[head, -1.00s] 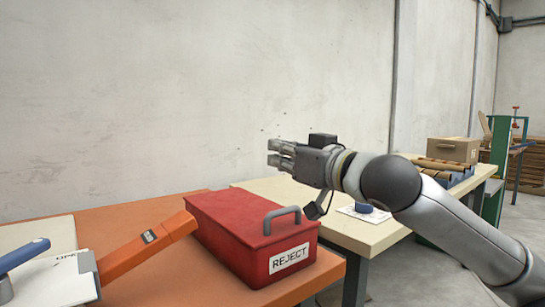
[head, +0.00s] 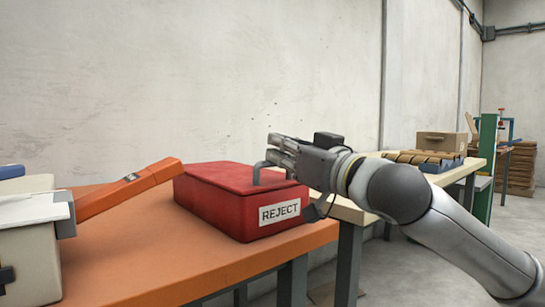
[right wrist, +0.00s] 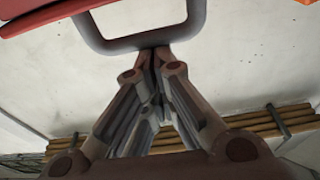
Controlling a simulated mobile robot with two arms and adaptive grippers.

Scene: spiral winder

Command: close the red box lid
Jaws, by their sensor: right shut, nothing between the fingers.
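The red box (head: 240,215) with a white REJECT label (head: 280,212) stands at the right end of the orange table. Its lid (head: 225,177) looks flat on the box; I cannot make out a gap at the seam. A grey handle (head: 262,172) rises from the lid near its right end. My right gripper (head: 276,148) is shut and empty, its fingertips over the handle in the head view. In the right wrist view the shut fingertips (right wrist: 153,65) are at the grey handle (right wrist: 145,42); I cannot tell whether they touch. My left gripper is out of view.
The orange table (head: 150,250) has an orange bar-shaped tool (head: 130,188) leaning left of the box and a pale machine (head: 30,230) at the left edge. A cream table with rollers (head: 425,160) and a cardboard box (head: 442,145) stands behind my right arm.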

